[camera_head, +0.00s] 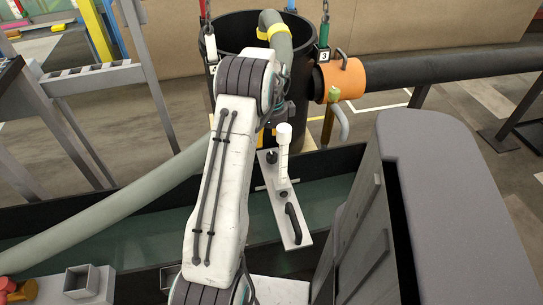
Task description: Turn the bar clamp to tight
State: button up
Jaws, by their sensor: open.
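A pale narrow plate (272,188) sits at the flume's edge, just right of my arm. It carries an upright white post (283,138), a small dark round knob (284,195) and a black bar-shaped handle (293,222) near its lower end. The black handle looks like the bar clamp's handle, but no tight or loose mark can be read. My gripper (270,132) is mostly hidden behind my white arm; only a small part shows, above and left of the plate. It is apart from the black handle, and nothing is seen held in it.
A black barrel (300,85) with a hose stands behind the plate, with hanging hooks above. An orange pipe collar (341,80) is to its right. A large grey housing (455,200) fills the right side. A thick green-grey hose (120,215) crosses the flume at left.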

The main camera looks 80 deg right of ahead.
aim_at(272, 155)
jog(key=shift+f+m, duration=0.1)
jog(key=shift+m, duration=0.5)
jog(key=shift+f, duration=0.25)
jog(key=shift+f+b, duration=0.4)
jog(key=shift+f, duration=2.95)
jog(key=shift+c, duration=0.2)
jog(key=c, duration=1.2)
